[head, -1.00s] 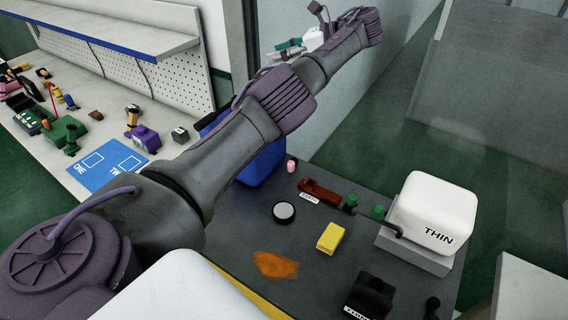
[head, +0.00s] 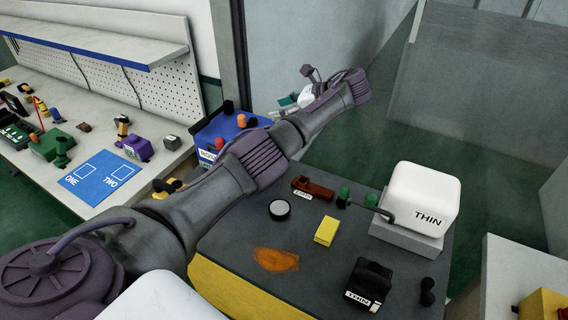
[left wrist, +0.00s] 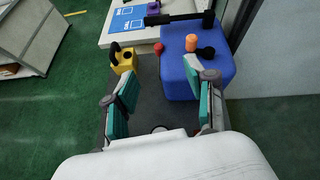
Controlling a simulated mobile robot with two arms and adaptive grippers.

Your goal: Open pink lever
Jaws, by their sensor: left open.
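No pink lever shows clearly now; the arm crosses the area by the blue box where a small pink piece showed earlier. My right gripper is out of view.
The dark table (head: 225,245) holds a white THIN tank (head: 415,195), a yellow block (head: 326,230), a round white-topped disc (head: 279,209), a red-brown lever piece (head: 313,189) and a black THIN part (head: 368,280). A bench (head: 60,195) stands at left.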

